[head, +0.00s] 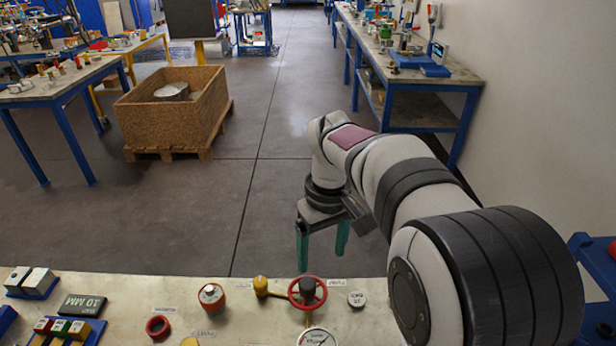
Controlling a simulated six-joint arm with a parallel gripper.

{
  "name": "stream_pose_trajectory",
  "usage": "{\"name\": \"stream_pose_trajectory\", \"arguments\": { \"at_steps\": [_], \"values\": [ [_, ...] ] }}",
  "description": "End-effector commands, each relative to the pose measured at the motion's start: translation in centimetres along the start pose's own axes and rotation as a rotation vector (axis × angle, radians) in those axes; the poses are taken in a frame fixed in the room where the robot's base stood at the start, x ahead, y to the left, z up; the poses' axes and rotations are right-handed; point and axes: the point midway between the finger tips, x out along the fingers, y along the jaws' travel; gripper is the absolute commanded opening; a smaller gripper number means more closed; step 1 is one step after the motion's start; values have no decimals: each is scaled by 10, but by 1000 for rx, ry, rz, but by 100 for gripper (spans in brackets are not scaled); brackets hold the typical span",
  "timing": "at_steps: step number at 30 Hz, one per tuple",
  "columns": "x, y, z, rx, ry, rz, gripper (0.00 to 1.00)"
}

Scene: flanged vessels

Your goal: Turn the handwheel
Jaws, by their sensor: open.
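The red handwheel (307,293) is mounted near the far edge of the bench in the head view, with a dark hub at its centre. A round gauge (317,338) sits just in front of it, partly cut off by the frame's lower edge. My gripper (322,251) hangs above and beyond the handwheel, with its two green fingers pointing down. The fingers are spread open with nothing between them. The left finger's tip appears just above the wheel's rim in the picture; I cannot tell the exact gap in depth.
On the bench (240,320) stand a yellow knob (260,286), a red-and-white vessel (211,297), a red ring (158,327) and a white disc (357,299). Blocks and a 10 MM plate (82,304) lie at left. My arm covers the right side.

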Motion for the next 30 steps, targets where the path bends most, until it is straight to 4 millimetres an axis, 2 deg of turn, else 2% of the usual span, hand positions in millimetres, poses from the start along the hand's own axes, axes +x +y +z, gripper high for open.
{"name": "stream_pose_trajectory", "arguments": {
  "at_steps": [1,3,6,8,11,18,21,25,30],
  "values": [
    [13,4,-25,-90,-7,10,82],
    [26,7,-51,-199,-10,24,82],
    [38,9,-67,-274,-12,33,82],
    [45,10,-69,-286,-13,35,82],
    [66,10,-67,-284,-15,32,82],
    [138,13,-66,-281,-15,32,82],
    [161,14,-66,-281,-13,33,82],
    [181,14,-67,-280,-12,33,82],
    [192,15,-67,-280,-10,34,82]
  ]
}}
